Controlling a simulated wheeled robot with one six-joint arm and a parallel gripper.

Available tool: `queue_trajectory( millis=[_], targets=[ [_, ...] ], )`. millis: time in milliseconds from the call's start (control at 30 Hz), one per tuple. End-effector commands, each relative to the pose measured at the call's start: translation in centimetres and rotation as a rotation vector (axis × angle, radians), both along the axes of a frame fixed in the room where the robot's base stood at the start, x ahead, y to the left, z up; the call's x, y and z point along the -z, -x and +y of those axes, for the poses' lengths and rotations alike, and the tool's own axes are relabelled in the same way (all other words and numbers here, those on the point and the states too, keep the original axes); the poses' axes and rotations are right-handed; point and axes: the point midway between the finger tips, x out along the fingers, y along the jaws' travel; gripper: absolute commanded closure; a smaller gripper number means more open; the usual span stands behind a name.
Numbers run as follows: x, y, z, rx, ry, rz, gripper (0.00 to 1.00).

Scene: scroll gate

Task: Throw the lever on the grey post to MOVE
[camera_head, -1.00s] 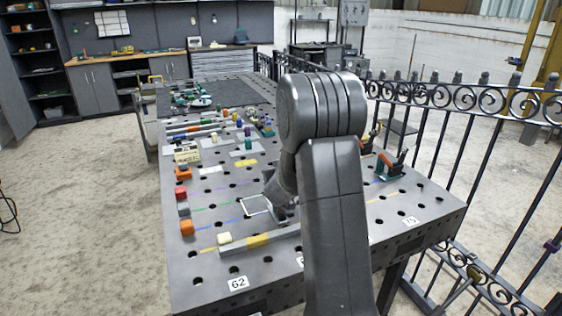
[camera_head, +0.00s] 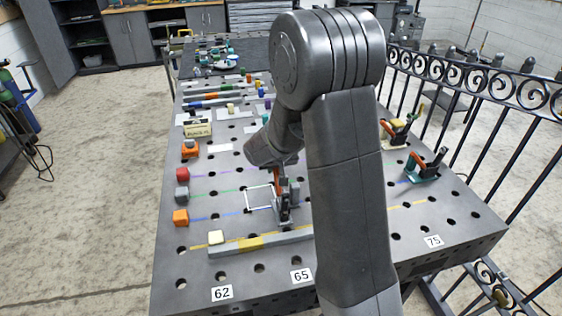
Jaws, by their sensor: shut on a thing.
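I cannot make out the contact clearly. I cannot make out a grey post, a lever marking or the word MOVE; they may be hidden behind my arm.
Orange-handled clamps (camera_head: 427,167) stand on the table's right side. Coloured blocks (camera_head: 181,217) line the left edge. A grey bar (camera_head: 275,241) lies near the front. A black scroll railing (camera_head: 490,100) runs along the right. The floor left of the table is clear.

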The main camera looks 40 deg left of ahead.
Motion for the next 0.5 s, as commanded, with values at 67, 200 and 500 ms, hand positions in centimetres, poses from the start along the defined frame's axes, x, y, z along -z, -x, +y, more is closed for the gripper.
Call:
queue_trajectory(
  millis=[67, 200, 500],
  targets=[
    [0.04, 0.18, -0.01, 0.000, 0.005, 0.004, 1.00],
    [0.07, 0.22, -0.05, 0.001, 0.006, 0.004, 1.00],
    [0.08, 0.19, -0.07, 0.001, 0.006, 0.004, 0.62]
  ],
)
